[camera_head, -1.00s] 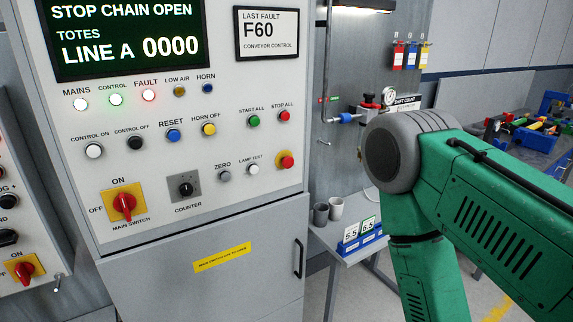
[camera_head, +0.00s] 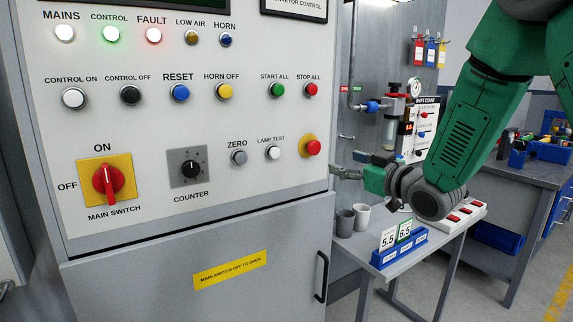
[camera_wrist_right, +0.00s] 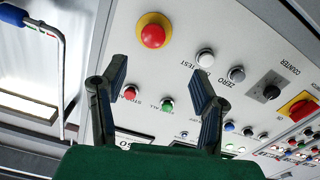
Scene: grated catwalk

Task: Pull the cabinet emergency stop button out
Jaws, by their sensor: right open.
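The emergency stop button (camera_head: 313,148) is a red mushroom head on a yellow round plate at the lower right of the cabinet panel. In the right wrist view the same button (camera_wrist_right: 153,36) is at the top, beyond the fingertips and apart from them. My right gripper (camera_head: 338,172) is just right of the cabinet's edge in the head view, a little right of and below the button. In the right wrist view it shows as two spread fingers (camera_wrist_right: 160,84), open with nothing between them. My left gripper is in neither view.
The cabinet panel carries a red main switch (camera_head: 107,183), a counter knob (camera_head: 190,168) and several small buttons and lamps. A cabinet door handle (camera_head: 321,277) sticks out below. A side table (camera_head: 404,268) with cups (camera_head: 345,222) and a blue card holder (camera_head: 399,249) stands right of the cabinet.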

